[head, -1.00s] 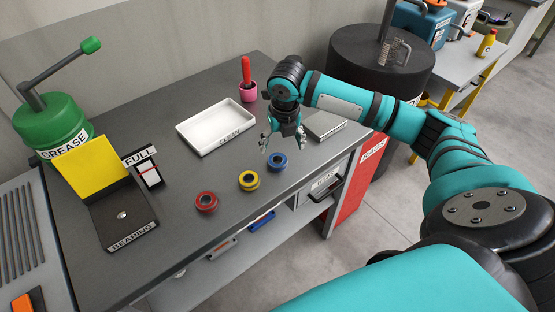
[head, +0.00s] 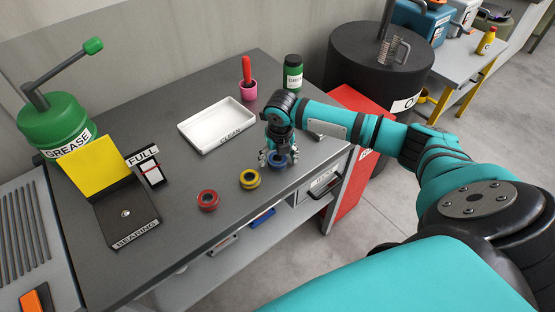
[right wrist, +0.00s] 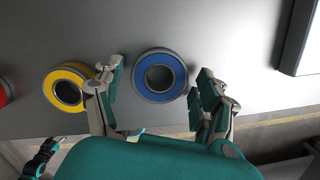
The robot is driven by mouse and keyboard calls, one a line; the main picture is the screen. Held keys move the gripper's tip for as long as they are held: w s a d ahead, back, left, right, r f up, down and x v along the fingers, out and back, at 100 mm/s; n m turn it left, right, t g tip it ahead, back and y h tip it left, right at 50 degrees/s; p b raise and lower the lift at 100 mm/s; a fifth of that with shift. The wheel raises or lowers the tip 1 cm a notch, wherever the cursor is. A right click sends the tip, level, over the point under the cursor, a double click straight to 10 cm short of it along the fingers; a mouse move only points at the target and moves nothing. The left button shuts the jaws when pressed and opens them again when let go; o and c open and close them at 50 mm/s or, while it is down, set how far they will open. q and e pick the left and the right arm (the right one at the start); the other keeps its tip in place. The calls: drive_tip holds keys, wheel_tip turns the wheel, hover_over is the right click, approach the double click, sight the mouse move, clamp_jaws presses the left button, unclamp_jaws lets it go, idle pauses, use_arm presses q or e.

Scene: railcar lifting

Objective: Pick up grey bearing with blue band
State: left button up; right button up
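The grey bearing with a blue band (right wrist: 158,58) lies flat near the front edge of the workbench (head: 180,235). It also shows in the head view (head: 279,163), partly covered by my right gripper (head: 279,157). In the right wrist view my right gripper (right wrist: 160,78) is open, with one finger on each side of the bearing. A gap shows between each finger and the ring. A small teal and dark part at the lower left of the right wrist view looks like my left gripper (right wrist: 40,155); its finger state is unclear.
A yellow bearing (right wrist: 66,72) lies just left of the gripper, close to its left finger. A red bearing (head: 208,207) is further left. A white tray labelled CLEAN (head: 190,138) stands behind. A green bottle (head: 292,75) stands behind my right arm.

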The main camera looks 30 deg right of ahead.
drive_tip(key=c, duration=1.3)
drive_tip(key=shift+o, duration=0.2)
drive_tip(key=shift+w+r, duration=0.1)
